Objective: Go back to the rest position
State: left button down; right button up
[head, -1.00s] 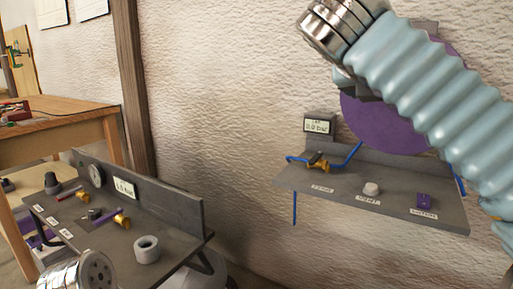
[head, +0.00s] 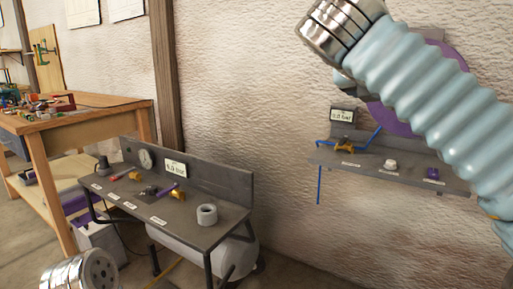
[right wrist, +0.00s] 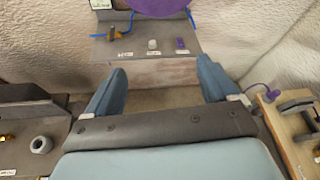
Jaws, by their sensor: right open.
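My right gripper (right wrist: 160,68) is open in the right wrist view, its two blue fingers wide apart with nothing between them. It faces the grey wall shelf (right wrist: 138,52), which lies beyond the fingertips. In the head view my right arm, in light blue bellows, crosses the upper right, and its gripper cannot be made out there. A metal piece of my left arm shows at the bottom left of the head view; the left gripper is out of view.
The wall shelf (head: 395,178) bears a yellow valve (head: 344,145), a pale knob and a purple part. A grey bench (head: 180,228) with a gauge, fittings and a grey ring (head: 207,214) stands at left. A wooden workbench (head: 80,115) is farther left.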

jog(key=w+a+f+n+t+h, duration=0.1)
jog(key=w+a+f+n+t, duration=0.1)
jog(key=w+f+n, duration=0.55)
jog(key=w+a+f+n+t, duration=0.25)
jog(key=w+f+n, duration=0.25)
jog(key=w+f, duration=0.55)
jog(key=w+a+f+n+y, duration=0.2)
jog(key=f+n+y, duration=0.35)
jog(key=f, duration=0.85)
jog(key=w+a+f+n+y, duration=0.2)
jog(key=f+n, duration=0.6)
jog(key=f, duration=0.6)
jog(key=s+f+n+g+y, duration=0.2)
jog(key=s+f+n+g, duration=0.15)
jog(key=s+f, duration=0.65)
jog(key=s+f+n+g+y, duration=0.3)
jog(key=s+f+n, duration=0.2)
jog(key=f, duration=0.9)
jog(key=s+f+n+g, duration=0.2)
jog(key=s+f, duration=0.3)
jog(key=s, duration=0.5)
jog(key=s+f+n+g+y, duration=0.1)
jog(key=s+f+g, duration=0.4)
jog(key=s, duration=0.6)
jog(key=shift+s+a+n+g, duration=0.3)
jog(key=shift+a+n, duration=0.05)
jog(key=shift+n, duration=0.5)
jog(key=shift+y, duration=0.25)
